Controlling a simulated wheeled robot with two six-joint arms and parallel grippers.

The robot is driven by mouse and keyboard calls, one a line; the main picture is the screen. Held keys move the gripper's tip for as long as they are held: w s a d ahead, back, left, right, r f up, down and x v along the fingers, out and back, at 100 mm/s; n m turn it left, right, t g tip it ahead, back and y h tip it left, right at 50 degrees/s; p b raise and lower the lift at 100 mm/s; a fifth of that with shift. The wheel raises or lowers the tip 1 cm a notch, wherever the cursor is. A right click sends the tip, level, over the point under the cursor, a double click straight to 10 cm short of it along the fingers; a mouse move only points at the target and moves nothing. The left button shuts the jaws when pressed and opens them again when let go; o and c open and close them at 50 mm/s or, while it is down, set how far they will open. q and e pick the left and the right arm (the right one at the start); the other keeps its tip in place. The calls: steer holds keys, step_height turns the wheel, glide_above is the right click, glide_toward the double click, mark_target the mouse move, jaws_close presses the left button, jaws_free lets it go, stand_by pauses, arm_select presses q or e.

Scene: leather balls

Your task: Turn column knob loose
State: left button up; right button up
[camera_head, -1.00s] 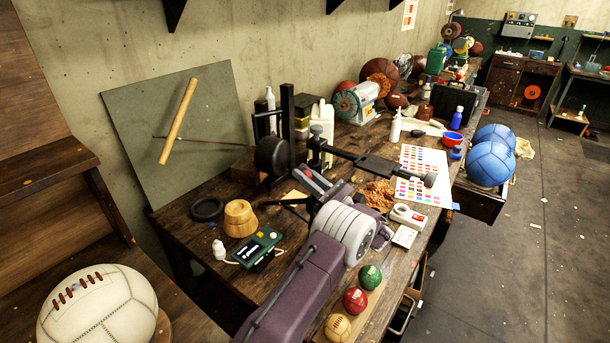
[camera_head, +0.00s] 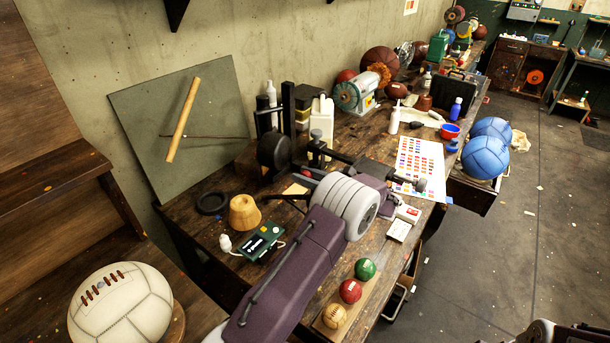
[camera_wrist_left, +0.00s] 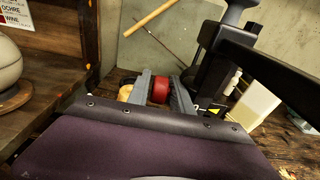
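The black stand with its upright column (camera_head: 289,105) stands on the bench, with a round black disc (camera_head: 273,151) at its front and a horizontal arm reaching right. In the left wrist view a red knob (camera_wrist_left: 160,90) sits beside the dark column (camera_wrist_left: 210,60). My left gripper (camera_wrist_left: 161,92) has one grey finger on each side of the red knob. Whether the fingers press on it I cannot tell. In the head view my left forearm and wrist hide most of the gripper (camera_head: 311,177) and the knob. Only a dark edge of my right arm shows, at bottom right.
A green electronic box (camera_head: 261,242), a wooden block (camera_head: 244,213) and a black ring (camera_head: 211,203) lie left of my arm. Three small balls (camera_head: 350,291) sit on a strip to its right. A colour chart (camera_head: 420,165) lies at right.

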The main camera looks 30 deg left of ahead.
arm_select(q)
steer(key=d+b, duration=0.2)
steer(key=d, duration=0.7)
steer(key=shift+s+r, duration=0.4)
steer(key=shift+r, duration=0.05)
steer(key=w+a+r+y+b, duration=0.1)
steer(key=a+y+b, duration=0.3)
steer(key=a, duration=0.7)
steer(key=shift+a+t+y, duration=0.3)
steer(key=shift+y, duration=0.6)
steer(key=shift+r, duration=0.1)
